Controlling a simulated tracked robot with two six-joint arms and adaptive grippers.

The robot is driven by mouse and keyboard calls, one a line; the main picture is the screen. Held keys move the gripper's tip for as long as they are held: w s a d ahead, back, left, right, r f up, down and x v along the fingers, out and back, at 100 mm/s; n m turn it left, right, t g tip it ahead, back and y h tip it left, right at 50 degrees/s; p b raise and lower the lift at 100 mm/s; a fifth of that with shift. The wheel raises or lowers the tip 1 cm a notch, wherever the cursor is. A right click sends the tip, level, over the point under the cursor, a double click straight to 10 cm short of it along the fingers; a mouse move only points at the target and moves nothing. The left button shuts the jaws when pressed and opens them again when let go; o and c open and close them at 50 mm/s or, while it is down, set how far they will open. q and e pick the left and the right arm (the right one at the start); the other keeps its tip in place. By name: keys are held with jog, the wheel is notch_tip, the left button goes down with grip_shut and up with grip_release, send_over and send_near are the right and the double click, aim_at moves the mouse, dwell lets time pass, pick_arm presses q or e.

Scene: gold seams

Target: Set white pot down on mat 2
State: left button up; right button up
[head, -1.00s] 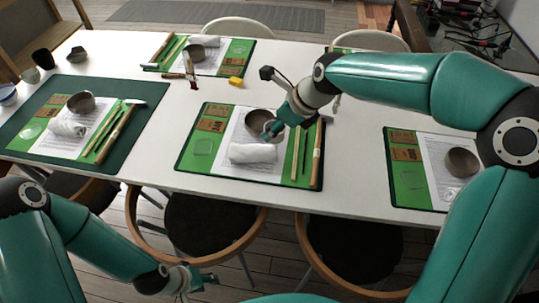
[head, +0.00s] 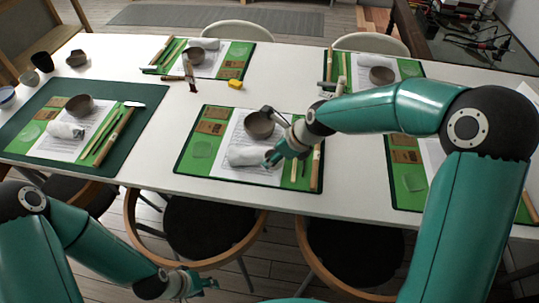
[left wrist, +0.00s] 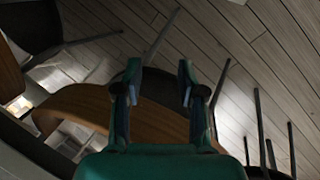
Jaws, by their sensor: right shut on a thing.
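My right gripper (head: 272,158) is over the middle mat (head: 181,170), by the right end of a rolled white cloth (head: 247,157). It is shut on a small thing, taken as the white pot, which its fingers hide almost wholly. I cannot tell whether that thing touches the mat. A grey-brown bowl (head: 260,124) sits on the mat just behind the fingers. No number shows on the mats. My left gripper (head: 200,284) is low in front of the table; in the left wrist view its fingers (left wrist: 158,85) are apart and empty.
Wooden tools (head: 317,168) lie along the middle mat's right side. A left mat (head: 118,165), back mats and a right mat (head: 408,203) hold bowls and papers. A yellow block (head: 235,84) and several cups (head: 42,61) stand behind. White table shows between mats. Chairs stand in front.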

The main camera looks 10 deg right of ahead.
jog(key=shift+f, duration=0.1)
jog(key=shift+f, duration=0.5)
jog(key=o, duration=0.8)
jog(key=shift+r, duration=0.55)
jog(key=v, duration=1.2)
jog(key=shift+r, duration=0.15)
